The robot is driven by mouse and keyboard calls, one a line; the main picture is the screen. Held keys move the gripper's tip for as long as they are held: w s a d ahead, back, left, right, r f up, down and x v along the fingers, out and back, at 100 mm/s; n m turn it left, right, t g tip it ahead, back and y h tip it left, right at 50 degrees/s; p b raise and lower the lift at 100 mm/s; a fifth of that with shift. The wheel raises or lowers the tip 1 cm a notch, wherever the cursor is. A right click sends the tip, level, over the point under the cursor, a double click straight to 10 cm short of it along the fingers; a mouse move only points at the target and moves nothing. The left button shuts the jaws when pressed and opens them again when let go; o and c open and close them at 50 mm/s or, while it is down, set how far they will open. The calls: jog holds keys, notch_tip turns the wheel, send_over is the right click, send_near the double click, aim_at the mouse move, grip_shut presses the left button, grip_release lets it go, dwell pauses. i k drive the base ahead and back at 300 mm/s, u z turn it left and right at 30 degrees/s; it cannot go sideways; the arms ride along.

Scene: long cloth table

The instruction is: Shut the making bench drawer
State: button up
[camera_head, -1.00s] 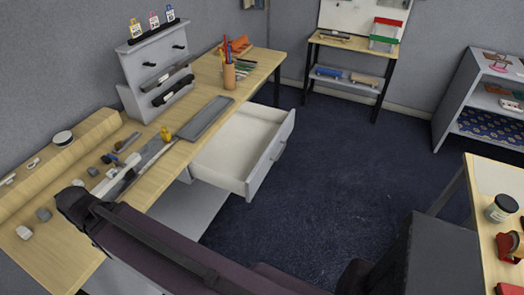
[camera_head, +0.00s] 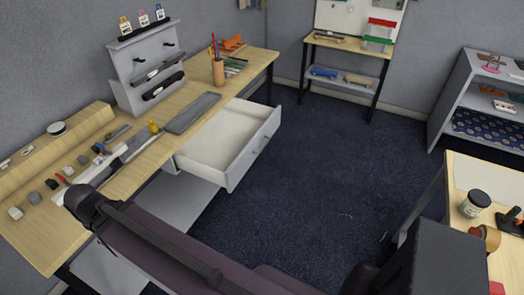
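The making bench (camera_head: 215,97) is a long wooden-topped table along the left wall. Its white drawer (camera_head: 211,143) stands pulled out to the right from under the top, with its inside showing and looking empty. The drawer front (camera_head: 253,149) has a handle on its outer face and hangs over the dark floor. My dark arm crosses the lower left of the view, and its bend overlaps the bench's near part. I cannot make out my gripper or its fingers. No contact with the drawer shows.
Small tools, a pencil cup (camera_head: 219,72) and a grey rack (camera_head: 146,68) stand on the bench. Dark carpet (camera_head: 310,180) right of the drawer is clear. Another table (camera_head: 490,178) with a jar (camera_head: 475,204) is at the right. A shelf unit (camera_head: 480,98) stands behind it.

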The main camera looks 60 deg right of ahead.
aim_at(221, 152)
jog(key=u, duration=0.9)
jog(key=k, duration=0.1)
jog(key=z, duration=2.45)
jog(key=i, duration=0.45)
jog(key=z, duration=0.25)
jog(key=k, duration=0.25)
jog(key=z, duration=0.2)
